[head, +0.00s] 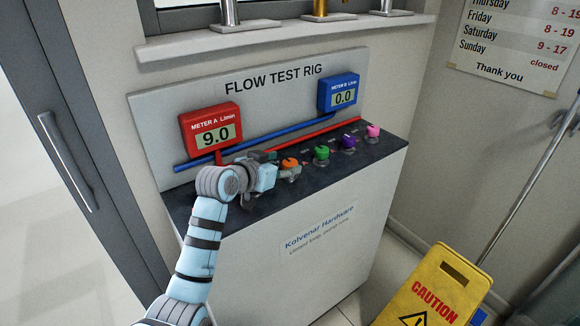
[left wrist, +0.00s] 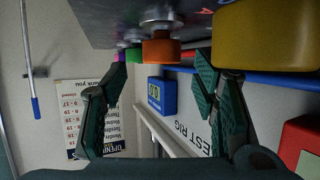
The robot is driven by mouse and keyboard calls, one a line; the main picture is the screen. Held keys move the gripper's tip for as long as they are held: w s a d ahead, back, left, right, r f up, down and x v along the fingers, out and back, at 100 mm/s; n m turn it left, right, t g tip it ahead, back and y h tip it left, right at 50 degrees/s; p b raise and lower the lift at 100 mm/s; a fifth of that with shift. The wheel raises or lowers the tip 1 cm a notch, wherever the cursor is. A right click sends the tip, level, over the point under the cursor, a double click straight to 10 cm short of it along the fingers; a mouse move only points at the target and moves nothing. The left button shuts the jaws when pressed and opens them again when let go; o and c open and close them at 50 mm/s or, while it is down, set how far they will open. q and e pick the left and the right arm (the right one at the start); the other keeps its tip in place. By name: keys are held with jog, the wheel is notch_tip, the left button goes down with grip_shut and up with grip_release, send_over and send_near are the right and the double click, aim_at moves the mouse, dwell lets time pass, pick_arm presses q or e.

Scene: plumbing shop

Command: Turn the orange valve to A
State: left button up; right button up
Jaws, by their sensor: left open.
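The orange valve (head: 289,163) is a round knob on the dark top of the flow test rig. My left gripper (head: 279,166) is open beside it, reaching in from the left. In the left wrist view the orange valve (left wrist: 160,50) shows in the gap between the spread fingertips (left wrist: 160,74); I cannot tell whether they touch it. The red meter A (head: 211,130) reads 9.0 and the blue meter B (head: 339,94) reads 0.0. The orange valve's pointer setting is not readable. My right gripper is not in view.
Green (head: 321,153), purple (head: 348,142) and pink (head: 373,131) knobs stand in a row to the right. A yellow knob (left wrist: 265,38) is close beside the right finger in the wrist view. Red and blue pipes run behind. A yellow caution sign (head: 432,290) stands at the lower right.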

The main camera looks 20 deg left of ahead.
aim_at(288, 163)
pick_arm(q)
jog(key=x, duration=0.3)
jog(key=shift+w+f+b, duration=0.25)
jog(key=shift+f+b, duration=0.05)
jog(key=shift+b, duration=0.05)
jog(key=shift+w+d, duration=0.15)
jog(key=shift+w, duration=0.35)
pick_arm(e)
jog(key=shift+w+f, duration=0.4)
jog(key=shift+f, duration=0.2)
